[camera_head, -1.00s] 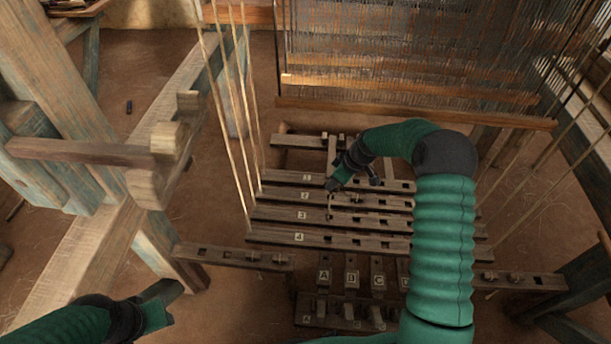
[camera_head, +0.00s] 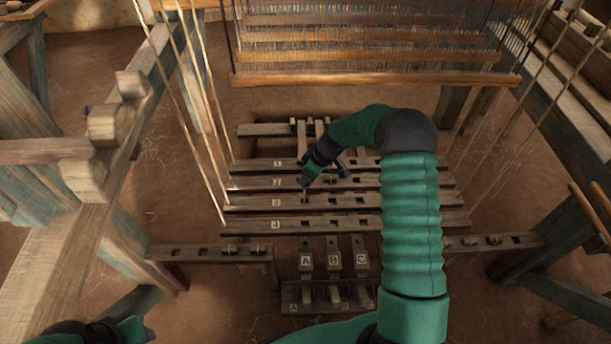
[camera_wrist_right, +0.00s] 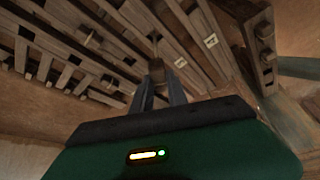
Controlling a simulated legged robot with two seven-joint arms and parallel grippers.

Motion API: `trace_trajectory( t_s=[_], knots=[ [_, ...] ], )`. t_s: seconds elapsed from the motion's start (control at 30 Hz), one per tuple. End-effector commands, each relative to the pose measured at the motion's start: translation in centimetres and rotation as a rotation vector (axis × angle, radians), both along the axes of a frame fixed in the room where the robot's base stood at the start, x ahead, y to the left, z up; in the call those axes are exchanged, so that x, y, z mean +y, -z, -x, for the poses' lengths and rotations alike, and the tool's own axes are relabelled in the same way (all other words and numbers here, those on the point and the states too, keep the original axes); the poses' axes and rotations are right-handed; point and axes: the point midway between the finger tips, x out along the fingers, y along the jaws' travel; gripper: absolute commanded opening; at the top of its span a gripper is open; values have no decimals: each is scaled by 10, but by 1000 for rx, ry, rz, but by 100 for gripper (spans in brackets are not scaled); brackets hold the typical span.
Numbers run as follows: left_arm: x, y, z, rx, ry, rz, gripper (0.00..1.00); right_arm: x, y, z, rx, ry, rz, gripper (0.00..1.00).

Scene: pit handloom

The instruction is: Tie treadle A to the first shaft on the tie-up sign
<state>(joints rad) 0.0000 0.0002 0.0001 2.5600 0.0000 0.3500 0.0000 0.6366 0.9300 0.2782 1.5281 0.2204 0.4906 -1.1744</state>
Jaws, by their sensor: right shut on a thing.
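Treadle A (camera_head: 306,260) is a dark wooden bar with a pale letter plate, left of treadles B (camera_head: 334,259) and C (camera_head: 361,259). Behind them lie several numbered slotted bars: 1 (camera_head: 257,164), 2 (camera_head: 250,184), 3 (camera_head: 250,204) and 4 (camera_head: 250,228). My right gripper (camera_head: 304,182) is over bars 2 and 3, left of their middle. In the wrist view it is shut on a small brown piece (camera_wrist_right: 156,68), apparently with a thin cord. My left gripper (camera_head: 141,300) is low at the left, its jaws unclear. I see no tie-up sign.
Pale cords (camera_head: 205,110) hang left of the bars. The harness with its lower wooden rail (camera_head: 370,79) hangs behind. A heavy frame beam (camera_head: 60,250) stands at left and a crossbar (camera_head: 210,253) runs beside the treadles. My right arm covers the right part of the bars.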

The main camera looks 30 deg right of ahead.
Motion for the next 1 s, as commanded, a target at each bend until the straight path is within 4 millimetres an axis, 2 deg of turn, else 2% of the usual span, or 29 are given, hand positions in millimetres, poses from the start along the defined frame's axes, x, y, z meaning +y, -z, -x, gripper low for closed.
trace_trajectory(
  t_s=[0.03, 0.7, 1.0],
  knots=[
    [0, 7, 0, 0, 0, 0, 36, 0, 8, 0, 0, 0, 0, 0],
    [0, 54, 0, 0, 0, 0, 36, 0, 64, 0, 0, -1, 0, 0],
    [0, 68, 0, 0, 0, 0, 36, 0, 89, 0, 0, 1, 0, 0]
  ],
)
